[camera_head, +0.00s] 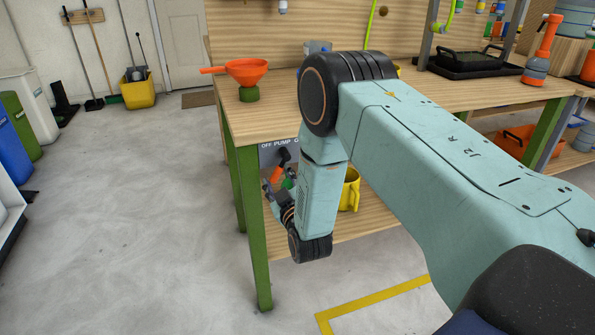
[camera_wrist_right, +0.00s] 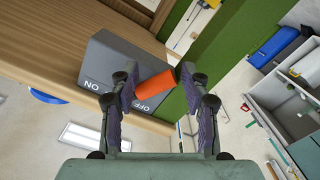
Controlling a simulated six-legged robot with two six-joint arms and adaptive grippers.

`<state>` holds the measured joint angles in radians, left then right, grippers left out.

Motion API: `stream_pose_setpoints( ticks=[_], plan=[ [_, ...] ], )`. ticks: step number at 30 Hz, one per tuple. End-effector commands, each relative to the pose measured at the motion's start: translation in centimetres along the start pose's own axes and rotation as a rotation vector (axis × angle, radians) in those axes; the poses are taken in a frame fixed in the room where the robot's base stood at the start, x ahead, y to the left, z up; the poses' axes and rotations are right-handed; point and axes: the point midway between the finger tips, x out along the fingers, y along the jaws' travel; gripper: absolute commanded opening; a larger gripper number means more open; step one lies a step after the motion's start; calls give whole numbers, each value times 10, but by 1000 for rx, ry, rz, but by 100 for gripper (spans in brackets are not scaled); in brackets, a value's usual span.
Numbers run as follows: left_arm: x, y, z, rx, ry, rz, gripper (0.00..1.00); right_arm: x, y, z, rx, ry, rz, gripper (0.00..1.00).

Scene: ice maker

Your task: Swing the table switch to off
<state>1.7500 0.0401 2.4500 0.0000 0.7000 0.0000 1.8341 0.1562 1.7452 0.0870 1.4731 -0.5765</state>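The table switch is a grey box (camera_wrist_right: 112,68) with ON and OFF lettering and an orange handle (camera_wrist_right: 153,84), mounted under the tabletop. In the head view, the box (camera_head: 280,152) reads "OFF PUMP", and its orange handle (camera_head: 276,174) shows beside the table's green front leg. My right gripper (camera_wrist_right: 160,85) is open, with one finger on each side of the orange handle. Whether a finger touches it I cannot tell. In the head view, my right gripper (camera_head: 279,184) is at the switch, partly hidden by my wrist. My left gripper is not in view.
The wooden table (camera_head: 300,105) is just above the gripper, with its green leg (camera_head: 257,230) close at the left. An orange funnel (camera_head: 246,72) stands on the tabletop. A yellow container (camera_head: 349,190) is on the lower shelf behind my arm. The floor left is clear.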

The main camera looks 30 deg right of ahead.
Motion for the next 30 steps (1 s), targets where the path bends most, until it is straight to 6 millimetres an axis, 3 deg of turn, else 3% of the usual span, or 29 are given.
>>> stream_pose_setpoints(
  ticks=[1, 8, 30],
  plan=[
    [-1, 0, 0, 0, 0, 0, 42, 5, 2, -13, -1, 35, 7, 42],
    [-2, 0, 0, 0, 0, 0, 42, 3, 2, -14, 0, 35, 7, 42],
    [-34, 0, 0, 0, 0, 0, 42, -61, 3, -8, 2, 17, 5, 42]
  ],
)
